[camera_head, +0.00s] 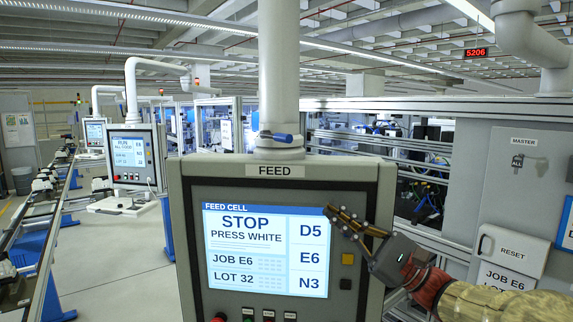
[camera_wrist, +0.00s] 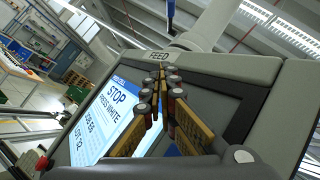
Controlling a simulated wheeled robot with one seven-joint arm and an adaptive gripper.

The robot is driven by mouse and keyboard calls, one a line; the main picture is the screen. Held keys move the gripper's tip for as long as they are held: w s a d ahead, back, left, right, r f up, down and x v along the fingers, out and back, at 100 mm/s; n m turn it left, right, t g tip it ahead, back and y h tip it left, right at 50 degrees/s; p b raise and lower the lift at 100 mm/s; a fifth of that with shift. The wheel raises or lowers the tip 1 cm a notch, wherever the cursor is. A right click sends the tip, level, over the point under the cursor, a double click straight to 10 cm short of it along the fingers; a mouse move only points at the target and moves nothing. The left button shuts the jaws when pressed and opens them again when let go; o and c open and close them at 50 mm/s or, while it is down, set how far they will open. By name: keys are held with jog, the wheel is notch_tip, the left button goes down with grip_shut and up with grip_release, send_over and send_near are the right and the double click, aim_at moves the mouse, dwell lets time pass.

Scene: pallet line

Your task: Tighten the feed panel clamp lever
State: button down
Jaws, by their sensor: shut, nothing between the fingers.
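The feed panel (camera_head: 180,225) is a grey box labelled FEED, hung from a thick white pipe. Its clamp lever (camera_head: 280,137) has a blue handle and sits on the collar just above the panel, lying roughly level across the pipe. In the wrist view the blue lever (camera_wrist: 171,14) shows at the top edge, beyond the panel's FEED label. My gripper (camera_head: 330,211) is in front of the panel's screen at its upper right, below the lever and apart from it. The fingers (camera_wrist: 161,72) are shut with nothing between them.
The panel's screen (camera_head: 262,285) reads STOP, PRESS WHITE. Buttons run along its lower edge, partly cut off. A grey cabinet (camera_head: 490,170) with a RESET box (camera_head: 513,251) stands at the right. A second panel (camera_head: 130,155) hangs at the left beside a conveyor line.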

aim_at(305, 175)
jog(key=shift+s+d+r+y, duration=0.2)
jog(key=shift+s+r+y, duration=0.1)
jog(key=shift+r, duration=0.25)
jog(key=shift+s+d+r+y, duration=0.2)
jog(key=shift+s+r+y, duration=0.1)
jog(key=shift+r, duration=0.2)
jog(key=p+x, duration=0.2)
jog(key=x, duration=0.7)
jog(key=shift+a+r, duration=0.2)
jog(key=shift+a, duration=0.1)
jog(key=a+r, duration=0.1)
jog(key=s+a+r+p, duration=0.1)
jog(key=r, duration=0.1)
jog(key=shift+r, duration=0.15)
jog(key=shift+r+p, duration=0.1)
jog(key=shift+p, duration=0.3)
